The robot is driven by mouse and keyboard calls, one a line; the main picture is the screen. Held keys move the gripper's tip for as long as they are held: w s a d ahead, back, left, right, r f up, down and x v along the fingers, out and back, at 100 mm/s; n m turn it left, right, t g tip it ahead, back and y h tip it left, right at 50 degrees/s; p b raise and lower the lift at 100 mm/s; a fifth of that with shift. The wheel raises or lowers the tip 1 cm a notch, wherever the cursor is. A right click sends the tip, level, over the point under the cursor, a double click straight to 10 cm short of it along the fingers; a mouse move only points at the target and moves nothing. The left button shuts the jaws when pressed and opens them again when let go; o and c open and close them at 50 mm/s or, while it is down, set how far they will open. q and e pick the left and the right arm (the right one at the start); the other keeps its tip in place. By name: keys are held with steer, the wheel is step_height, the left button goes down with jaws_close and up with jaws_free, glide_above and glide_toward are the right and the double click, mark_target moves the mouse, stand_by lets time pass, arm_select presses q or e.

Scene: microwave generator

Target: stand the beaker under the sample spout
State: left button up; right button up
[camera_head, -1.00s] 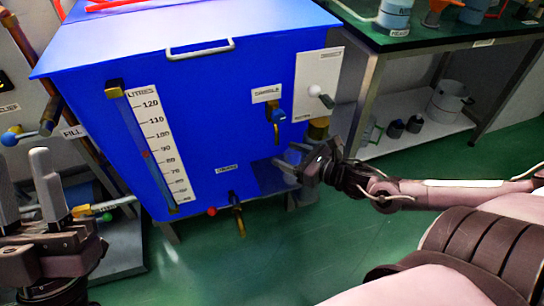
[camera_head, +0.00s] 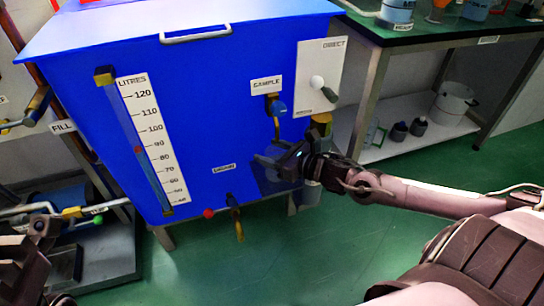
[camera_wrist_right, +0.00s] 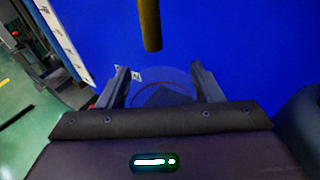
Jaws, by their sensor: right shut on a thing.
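The clear beaker (camera_wrist_right: 163,80) is between the fingers of my right gripper (camera_wrist_right: 158,88), which is shut on it. In the head view the beaker (camera_head: 268,172) is a faint see-through shape in front of the blue tank, at my right gripper (camera_head: 274,166). The brass sample spout (camera_head: 277,128) hangs above it, with a visible gap. In the right wrist view the spout (camera_wrist_right: 150,25) points down just beyond the beaker, slightly left of its middle. My left gripper (camera_head: 22,262) is cut off at the lower left; its fingers are unclear.
The blue tank (camera_head: 210,120) has a litre scale (camera_head: 160,140), a lower drain valve (camera_head: 237,215) and a white "direct" panel (camera_head: 318,75). Left pipework (camera_head: 60,212) stands beside it. A green-topped bench (camera_head: 450,32) is at the right. The green floor ahead is clear.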

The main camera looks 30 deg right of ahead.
steer(key=shift+f, duration=0.2)
steer(key=o, duration=1.1)
steer(key=shift+c, duration=0.2)
steer(key=shift+r, duration=0.1)
